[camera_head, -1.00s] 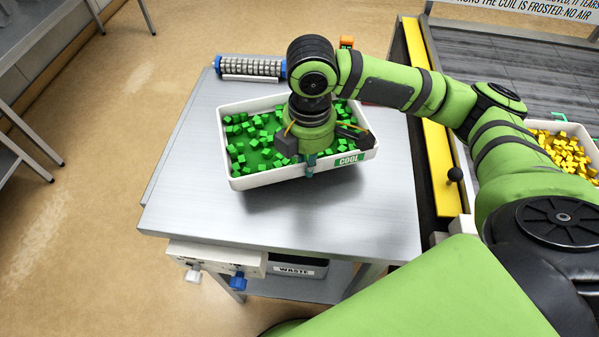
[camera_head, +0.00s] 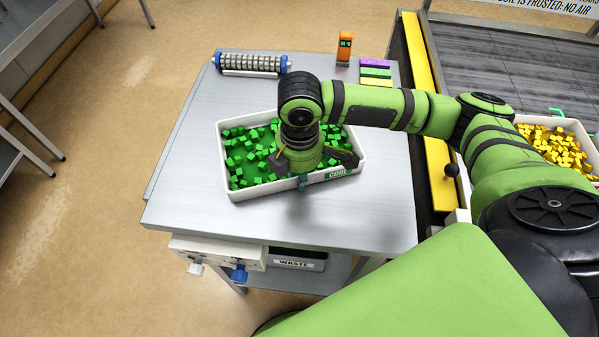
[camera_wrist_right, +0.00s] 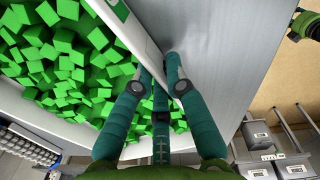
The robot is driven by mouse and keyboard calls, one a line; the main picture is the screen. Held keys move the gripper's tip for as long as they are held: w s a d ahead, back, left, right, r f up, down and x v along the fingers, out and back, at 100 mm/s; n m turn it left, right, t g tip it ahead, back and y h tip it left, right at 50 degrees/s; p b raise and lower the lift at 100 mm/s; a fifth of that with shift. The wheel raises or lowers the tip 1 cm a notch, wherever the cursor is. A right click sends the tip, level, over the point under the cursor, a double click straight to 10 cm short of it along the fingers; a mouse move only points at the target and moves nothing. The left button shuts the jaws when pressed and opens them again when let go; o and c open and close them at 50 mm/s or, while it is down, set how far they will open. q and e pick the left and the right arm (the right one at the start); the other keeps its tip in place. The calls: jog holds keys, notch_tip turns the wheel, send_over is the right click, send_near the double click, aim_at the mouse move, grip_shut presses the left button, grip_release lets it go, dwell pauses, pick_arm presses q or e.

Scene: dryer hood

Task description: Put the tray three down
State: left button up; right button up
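A white tray (camera_head: 243,194) full of green cubes, with a green COOL label on its front wall, is over the metal table (camera_head: 180,205). My right gripper (camera_head: 302,182) points down at the tray's front wall. In the right wrist view the gripper's teal fingers (camera_wrist_right: 160,90) stand on both sides of the white tray wall (camera_wrist_right: 142,42), shut on it. The tray looks level and at or just above the table top; I cannot tell whether its bottom touches. My wrist hides part of the cubes. My left gripper is not in view.
A roller with blue ends (camera_head: 252,63) lies at the table's back left. An orange device (camera_head: 345,47) and coloured strips (camera_head: 376,72) are at the back right. A tray of yellow pieces (camera_head: 552,146) stands right, past a yellow rail (camera_head: 428,120). The table's front is clear.

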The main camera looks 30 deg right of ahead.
jog(key=shift+o, duration=0.4)
notch_tip(320, 180, up, 12)
jog(key=b, duration=0.1)
jog(key=shift+r+b, duration=0.2)
jog(key=shift+b, duration=0.1)
jog(key=shift+s, duration=0.1)
